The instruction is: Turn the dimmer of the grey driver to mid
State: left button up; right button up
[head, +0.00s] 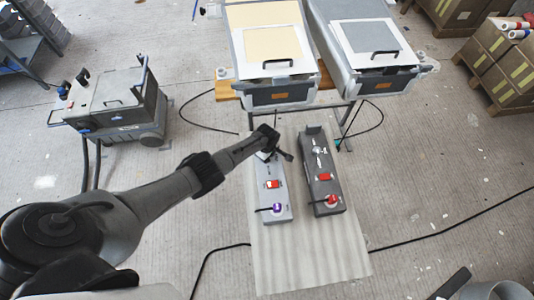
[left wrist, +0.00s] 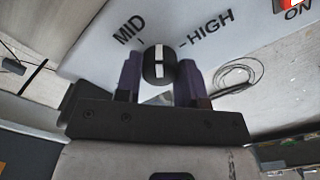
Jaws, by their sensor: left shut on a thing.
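The grey driver (head: 273,188) is the light grey box on the left of the mat, with a red switch and a purple plug. My left gripper (head: 268,153) is over its far end and hides the dimmer there in the head view. In the left wrist view, the black dimmer knob (left wrist: 159,64) sits between the purple fingertips of my left gripper (left wrist: 159,80), which is shut on it. The knob's white line runs nearly up and down the picture, its upper end between the MID and HIGH marks. The LOW mark is not visible. My right gripper is not in view.
A dark driver (head: 322,180) with a red switch and red plug lies just right of the grey one on a pale mat (head: 310,262). Two lidded moulds (head: 275,50) stand behind. A grey machine (head: 118,103) is at left; black cables (head: 440,232) cross the floor.

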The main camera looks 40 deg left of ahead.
pick_arm(q)
jog(key=n, duration=0.2)
jog(key=shift+n+p, duration=0.4)
jog(key=n, duration=0.2)
jog(key=shift+n, duration=0.4)
jog(key=shift+n+p, duration=0.3)
jog(key=shift+n, duration=0.4)
jog(key=o, duration=0.9)
